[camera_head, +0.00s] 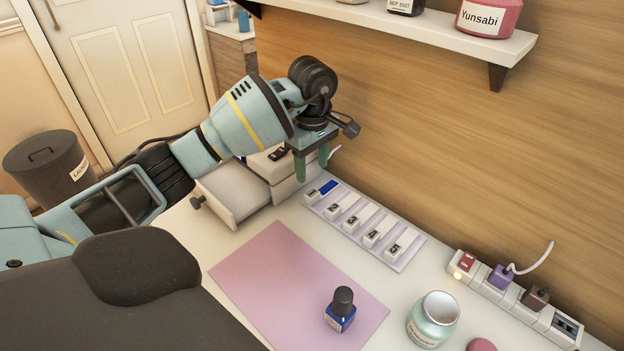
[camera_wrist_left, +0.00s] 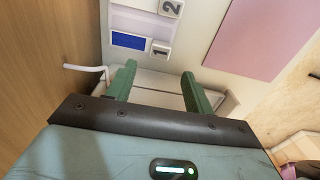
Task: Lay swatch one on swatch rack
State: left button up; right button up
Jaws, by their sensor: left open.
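The swatch rack (camera_head: 372,222) is a pale strip with several numbered white blocks, lying on the desk along the wall. A small blue swatch (camera_head: 328,187) lies flat in the rack's first slot, beside block 1. In the left wrist view the blue swatch (camera_wrist_left: 128,41) also lies beside block 1 on the rack (camera_wrist_left: 142,20). My left gripper (camera_head: 311,172) is open and above the desk, just behind the rack's number 1 end. In the left wrist view its green fingers (camera_wrist_left: 158,70) are apart with nothing between them. My right gripper is not in view.
A white drawer unit (camera_head: 232,194) with its drawer pulled out stands left of the rack. A blue bottle with a dark cap (camera_head: 341,311) stands on the pink mat (camera_head: 285,275). A jar (camera_head: 432,320) and a power strip (camera_head: 517,297) are at the right. A shelf (camera_head: 420,30) overhangs.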

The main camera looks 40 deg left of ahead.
pick_arm(q)
jog(key=shift+r, duration=2.1)
